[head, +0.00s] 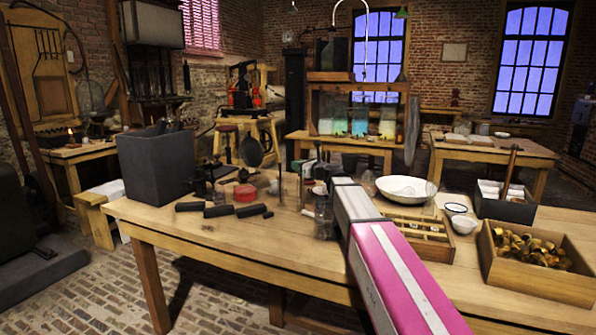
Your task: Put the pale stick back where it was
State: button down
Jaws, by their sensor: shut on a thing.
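My pink and white arm reaches from the bottom right to the middle of the workbench (230,240). My gripper (318,172) is at the arm's far end, small and partly hidden among the bench-top clutter. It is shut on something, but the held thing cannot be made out. I cannot pick out the pale stick with certainty. Clear glass jars (323,217) stand on the bench just left of my arm, under the gripper area. Several short dark rods (219,211) lie on the bench to the left.
A tall dark grey box (142,175) stands at the bench's left, near a red tin (244,193). Right of my arm are a white bowl (405,188), a compartmented wooden tray (414,247), a dark box (497,210) and a wooden crate (530,284) of brass pieces. The front-left bench top is clear.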

jog(key=shift+f, duration=1.05)
jog(key=c, duration=1.1)
grip_release()
jog(key=v, duration=1.2)
